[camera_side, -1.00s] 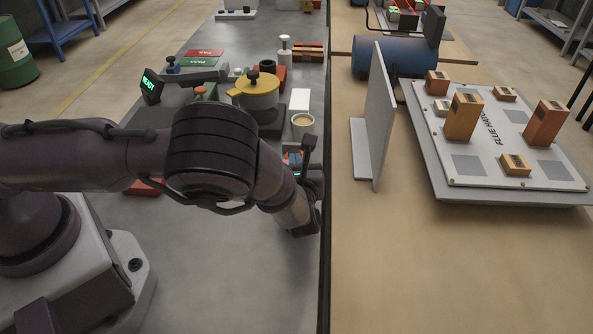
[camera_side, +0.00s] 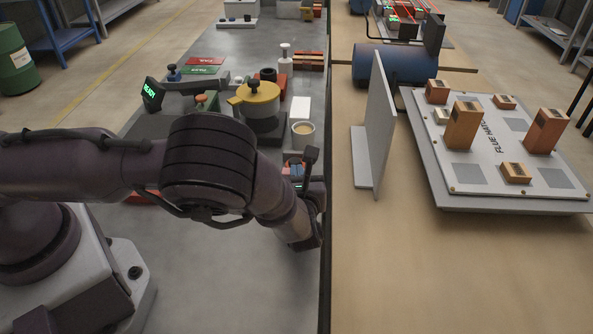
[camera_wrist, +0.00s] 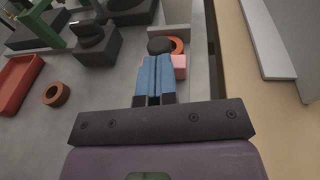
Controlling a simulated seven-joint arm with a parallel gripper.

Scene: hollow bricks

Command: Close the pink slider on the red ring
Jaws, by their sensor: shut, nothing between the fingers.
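In the wrist view the red ring (camera_wrist: 178,44) lies just beyond my fingertips, partly hidden behind a dark round knob. The pink slider (camera_wrist: 181,63) is a small pink block on the near right side of the ring, right beside my blue fingers. My gripper (camera_wrist: 154,62) is shut with nothing between its fingers. Its tips are close to the slider and knob; I cannot tell whether they touch. In the side view my gripper (camera_side: 296,168) is low at the right edge of the grey table, and the ring and slider are largely hidden there.
A cup (camera_side: 303,132) and a yellow pot (camera_side: 261,102) stand behind my gripper. A red tray (camera_wrist: 17,82) and a brown ring (camera_wrist: 56,95) lie to the left. An upright grey panel (camera_side: 376,130) stands on the wooden table to the right.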

